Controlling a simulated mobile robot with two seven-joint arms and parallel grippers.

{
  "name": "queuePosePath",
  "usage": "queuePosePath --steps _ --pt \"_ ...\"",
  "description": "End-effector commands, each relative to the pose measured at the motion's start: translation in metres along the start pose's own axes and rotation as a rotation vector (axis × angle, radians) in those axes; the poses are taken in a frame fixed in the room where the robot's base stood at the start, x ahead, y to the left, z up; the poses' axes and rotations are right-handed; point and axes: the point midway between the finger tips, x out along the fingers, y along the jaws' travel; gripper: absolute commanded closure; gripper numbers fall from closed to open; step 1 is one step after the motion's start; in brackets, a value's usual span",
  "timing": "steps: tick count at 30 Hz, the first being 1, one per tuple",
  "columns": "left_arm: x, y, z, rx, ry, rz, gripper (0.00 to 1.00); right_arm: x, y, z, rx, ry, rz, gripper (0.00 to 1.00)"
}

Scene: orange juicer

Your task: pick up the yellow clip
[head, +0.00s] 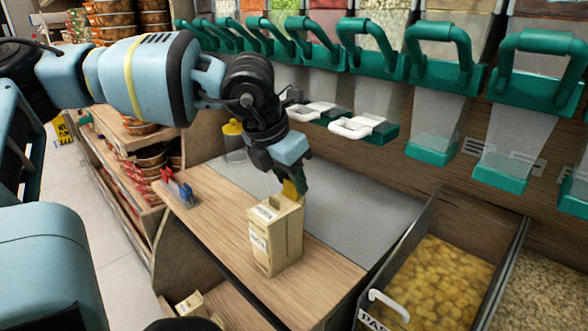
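A small yellow clip (291,189) shows in the head view just above the top edge of a beige paper bag (275,236). My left gripper (289,180) points down at the clip, with a dark finger right beside it. The view does not show whether the fingers are closed on the clip or only around it. I also cannot tell whether the clip touches the bag or stands behind it. My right gripper is not in view.
Red and blue clips (178,188) stand at the left end of the wooden counter (215,222). A yellow-lidded jar (233,140) is behind them. Dispensers with green handles (435,72) hang at the back. An open bin of yellow food (440,285) is at the right.

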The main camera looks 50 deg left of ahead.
Motion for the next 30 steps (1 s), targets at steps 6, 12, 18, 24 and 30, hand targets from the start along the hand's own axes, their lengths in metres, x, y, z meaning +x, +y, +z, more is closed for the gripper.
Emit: queuePosePath --steps 6,12,18,24,30 --pt "0.0 0.0 0.0 0.0 0.0 0.0 0.89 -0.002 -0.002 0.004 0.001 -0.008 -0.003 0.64" --pt "0.0 0.0 0.0 0.0 0.0 0.0 0.9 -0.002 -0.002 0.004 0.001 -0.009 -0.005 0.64" --pt "-0.006 0.0 0.002 0.0 -0.001 0.001 0.9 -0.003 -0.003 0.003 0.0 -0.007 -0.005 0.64" --pt "-0.027 0.001 0.012 -0.001 -0.004 0.003 0.9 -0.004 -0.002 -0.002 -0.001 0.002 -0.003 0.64" --pt "-0.045 -0.002 -0.005 0.001 -0.003 -0.004 0.9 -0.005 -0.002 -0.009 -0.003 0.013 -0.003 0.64"
